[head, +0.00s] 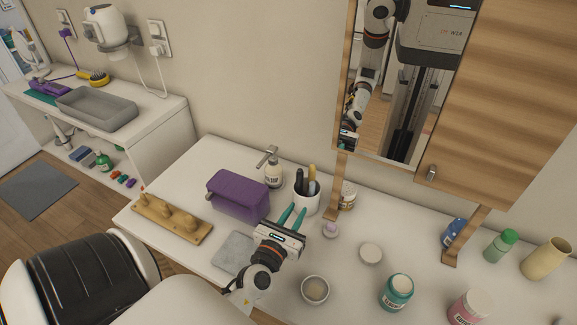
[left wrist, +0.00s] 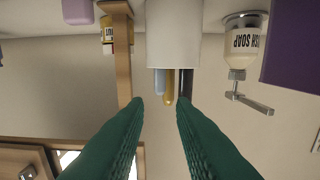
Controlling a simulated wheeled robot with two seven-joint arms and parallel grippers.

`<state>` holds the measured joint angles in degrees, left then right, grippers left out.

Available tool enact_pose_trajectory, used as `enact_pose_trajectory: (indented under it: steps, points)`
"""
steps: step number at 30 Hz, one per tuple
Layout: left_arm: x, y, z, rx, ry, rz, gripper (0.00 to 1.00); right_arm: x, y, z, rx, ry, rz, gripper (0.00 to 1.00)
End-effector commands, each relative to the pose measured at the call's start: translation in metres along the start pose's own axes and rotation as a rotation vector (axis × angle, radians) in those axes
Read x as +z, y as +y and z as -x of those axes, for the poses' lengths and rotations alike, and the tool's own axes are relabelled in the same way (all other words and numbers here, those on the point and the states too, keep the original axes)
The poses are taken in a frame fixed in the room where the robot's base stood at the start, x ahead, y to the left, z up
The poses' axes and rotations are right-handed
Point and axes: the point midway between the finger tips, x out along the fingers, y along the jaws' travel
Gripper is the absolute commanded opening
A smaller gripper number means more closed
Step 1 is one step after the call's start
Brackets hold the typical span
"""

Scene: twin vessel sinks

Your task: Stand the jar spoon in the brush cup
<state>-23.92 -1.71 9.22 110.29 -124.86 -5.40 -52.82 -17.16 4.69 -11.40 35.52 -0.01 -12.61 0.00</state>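The white brush cup (head: 305,204) stands upright on the counter, left of the mirror cabinet's post. Several handles stand in it, dark ones (head: 299,182) and a tan one (head: 312,178). I cannot tell whether one of them is the jar spoon, and I see no spoon elsewhere. My left gripper (head: 291,218) is just in front of the cup, its green fingers apart with nothing between them. In the left wrist view, upside down, the cup (left wrist: 174,35) and the gold handle's end (left wrist: 169,98) appear beyond the open fingers (left wrist: 160,103). My right gripper is out of view.
A soap bottle (head: 273,175) and purple box (head: 238,194) stand left of the cup. A small jar (head: 348,196) is behind right. An open jar (head: 315,290), a round lid (head: 371,253) and a teal jar (head: 396,293) stand toward the front. A grey cloth (head: 234,252) lies left.

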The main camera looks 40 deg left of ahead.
Motion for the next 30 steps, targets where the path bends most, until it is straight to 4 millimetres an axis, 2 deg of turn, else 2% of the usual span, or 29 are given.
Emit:
enact_pose_trajectory:
  steps: [3, 9, 30]
  points:
    - [0.003, 0.000, 0.021, 0.001, -0.002, 0.000, 0.23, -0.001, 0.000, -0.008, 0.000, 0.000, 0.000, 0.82]
    - [0.001, 0.000, 0.036, 0.000, 0.000, 0.000, 0.23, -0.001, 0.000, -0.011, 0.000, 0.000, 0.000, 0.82]
    - [0.000, 0.000, 0.038, 0.000, 0.000, 0.000, 0.23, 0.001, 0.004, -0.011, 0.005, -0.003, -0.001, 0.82]
